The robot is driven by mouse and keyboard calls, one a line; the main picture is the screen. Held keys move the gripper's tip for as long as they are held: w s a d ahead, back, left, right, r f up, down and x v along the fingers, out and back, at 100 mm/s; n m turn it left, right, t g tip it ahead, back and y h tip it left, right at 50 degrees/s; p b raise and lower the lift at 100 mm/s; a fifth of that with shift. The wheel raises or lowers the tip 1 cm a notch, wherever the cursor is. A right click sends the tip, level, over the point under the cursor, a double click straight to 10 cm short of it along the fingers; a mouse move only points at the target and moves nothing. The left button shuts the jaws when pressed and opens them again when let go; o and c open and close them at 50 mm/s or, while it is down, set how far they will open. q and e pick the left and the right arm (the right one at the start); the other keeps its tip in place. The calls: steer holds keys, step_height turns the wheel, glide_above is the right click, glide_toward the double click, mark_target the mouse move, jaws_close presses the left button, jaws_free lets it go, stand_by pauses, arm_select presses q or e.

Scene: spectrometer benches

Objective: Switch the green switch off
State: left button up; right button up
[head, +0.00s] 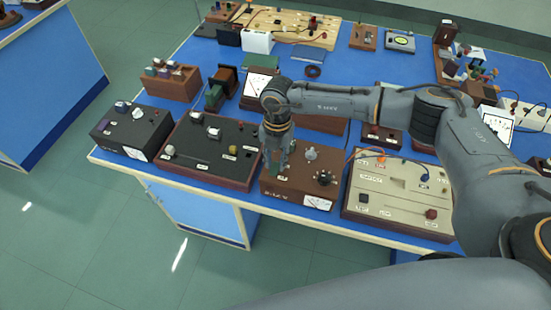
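My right arm reaches in from the right, and its gripper (279,162) points down over the left part of a brown box (300,188) near the front edge of the bench. The box carries a dark knob, a light grey knob and a small white meter panel. A small greenish patch shows at the fingertips, but I cannot tell whether it is the green switch. The gripper covers that corner of the box. I cannot tell whether the fingers are open, or whether they touch anything. My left gripper is not in view.
A black box (208,158) stands left of the brown box, with a smaller black box (130,134) beyond it. A beige panel (385,205) with cables stands right. More instruments crowd the blue bench (180,55) behind. Floor is clear in front at left.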

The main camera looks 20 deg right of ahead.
mark_target(277, 162)
steer(key=shift+o, duration=1.1)
steer(key=shift+r, duration=0.15)
step_height(277, 162, up, 12)
steer(key=w, duration=0.1)
steer(key=shift+d, duration=0.3)
steer(key=shift+f, duration=0.2)
